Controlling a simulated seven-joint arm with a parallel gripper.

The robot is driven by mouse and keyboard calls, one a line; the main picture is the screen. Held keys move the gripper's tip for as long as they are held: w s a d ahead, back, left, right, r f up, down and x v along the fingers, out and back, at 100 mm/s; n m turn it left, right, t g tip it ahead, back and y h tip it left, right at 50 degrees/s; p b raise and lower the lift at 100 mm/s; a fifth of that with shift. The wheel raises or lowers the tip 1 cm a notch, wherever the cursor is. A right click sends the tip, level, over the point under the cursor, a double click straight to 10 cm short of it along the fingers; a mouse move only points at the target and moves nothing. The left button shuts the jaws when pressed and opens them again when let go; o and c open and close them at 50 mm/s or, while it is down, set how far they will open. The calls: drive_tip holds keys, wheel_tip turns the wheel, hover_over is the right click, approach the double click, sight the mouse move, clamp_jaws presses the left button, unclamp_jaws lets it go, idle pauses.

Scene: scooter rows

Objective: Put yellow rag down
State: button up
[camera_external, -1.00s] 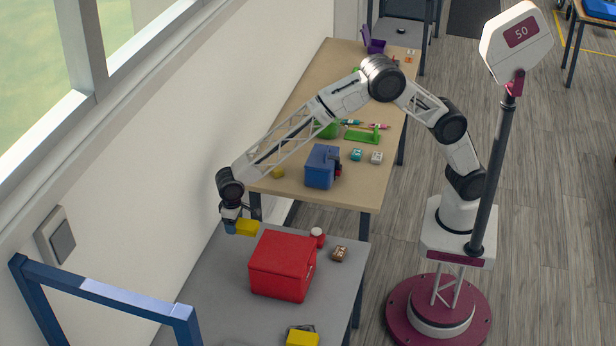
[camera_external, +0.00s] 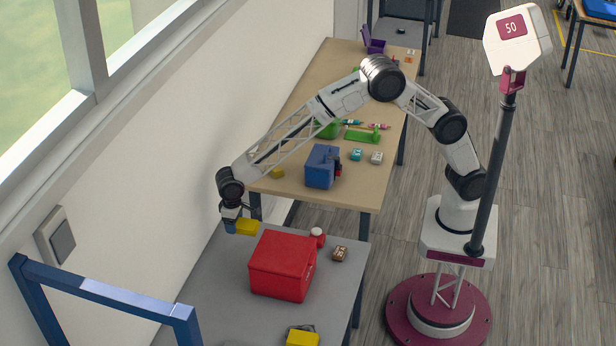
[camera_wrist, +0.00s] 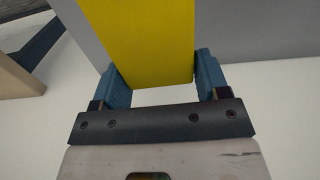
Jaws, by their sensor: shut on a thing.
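The yellow rag (camera_external: 247,227) is a folded yellow block at the back left edge of the grey table, by the wall. My gripper (camera_external: 232,222) is beside it, pointing down, with its blue fingers next to the rag. In the wrist view the yellow rag (camera_wrist: 140,40) lies between the two blue fingers of my gripper (camera_wrist: 160,82), which are shut on it. I cannot tell whether its underside touches the table. A second yellow item (camera_external: 303,338) lies at the near edge of the grey table.
A red box (camera_external: 283,265) stands just right of the rag on the grey table (camera_external: 215,290). A red-and-white jar (camera_external: 317,237) and a brown item (camera_external: 340,254) are beyond it. A wooden table (camera_external: 300,190) with a blue toolbox (camera_external: 322,167) stands behind. The wall is close on the left.

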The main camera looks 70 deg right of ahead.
drive_tip(key=w+d+r+m, duration=0.1)
drive_tip(key=w+d+m, duration=0.15)
drive_tip(key=d, duration=1.35)
drive_tip(key=w+d+r+m, duration=0.2)
drive_tip(key=w+d, duration=0.1)
drive_tip(key=d, duration=1.3)
drive_tip(key=s+d+m, duration=0.2)
drive_tip(key=s+d, duration=0.1)
drive_tip(key=d, duration=1.2)
drive_tip(key=s+d+r+m, duration=0.1)
drive_tip(key=s+d+m, duration=0.2)
drive_tip(key=d, duration=1.2)
drive_tip(key=shift+s+d+r, duration=0.15)
drive_tip(key=shift+s+d, duration=0.2)
drive_tip(key=shift+f, duration=3.15)
drive_tip(key=shift+f, duration=1.9)
